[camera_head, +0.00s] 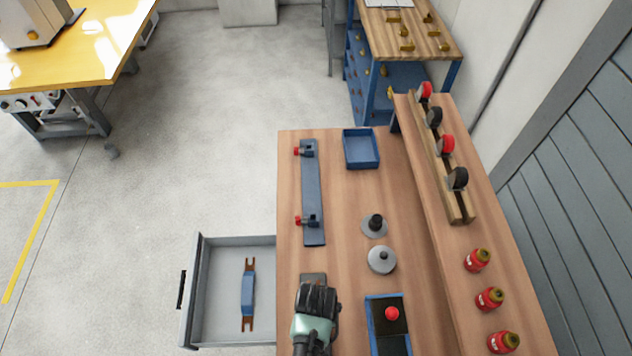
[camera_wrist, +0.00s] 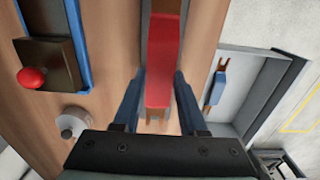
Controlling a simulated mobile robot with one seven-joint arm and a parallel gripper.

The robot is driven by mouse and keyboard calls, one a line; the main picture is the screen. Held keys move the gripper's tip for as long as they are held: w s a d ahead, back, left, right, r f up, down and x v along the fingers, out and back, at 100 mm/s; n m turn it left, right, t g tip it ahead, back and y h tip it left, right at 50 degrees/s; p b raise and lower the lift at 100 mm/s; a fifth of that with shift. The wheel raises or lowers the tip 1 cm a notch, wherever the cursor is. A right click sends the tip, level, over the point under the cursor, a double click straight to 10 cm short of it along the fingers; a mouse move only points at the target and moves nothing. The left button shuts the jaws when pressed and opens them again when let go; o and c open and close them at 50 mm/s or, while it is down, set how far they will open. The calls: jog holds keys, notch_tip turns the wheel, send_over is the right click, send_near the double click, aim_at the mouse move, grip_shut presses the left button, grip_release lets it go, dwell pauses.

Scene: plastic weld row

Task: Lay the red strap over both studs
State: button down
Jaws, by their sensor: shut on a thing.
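The red strap (camera_wrist: 162,60) is between my gripper's fingers in the wrist view, a long red body with copper-coloured forked ends. My gripper (camera_wrist: 159,80) is shut on it. In the head view my gripper (camera_head: 315,300) is over the near left of the wooden bench and hides the strap. A blue bar (camera_head: 313,180) on the bench carries two dark posts with red knobs, a far one (camera_head: 306,149) and a near one (camera_head: 308,219). These may be the studs; I cannot tell for sure. Nothing lies across them.
An open grey drawer (camera_head: 215,318) at the left holds a blue strap (camera_head: 248,295). A blue tray (camera_head: 361,149), two grey discs (camera_head: 374,227) (camera_head: 382,260) and a red button box (camera_head: 391,314) stand on the bench. A raised shelf (camera_head: 425,195) runs along the right.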

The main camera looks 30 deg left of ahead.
dwell(0.4)
jog(key=shift+f+b, duration=0.55)
jog(key=shift+f, duration=0.25)
jog(key=shift+f, duration=0.1)
dwell(0.6)
jog(key=shift+f, duration=0.5)
jog(key=shift+f, duration=0.4)
dwell(1.3)
jog(key=shift+c, duration=1.8)
grip_release()
jog(key=shift+o, duration=0.2)
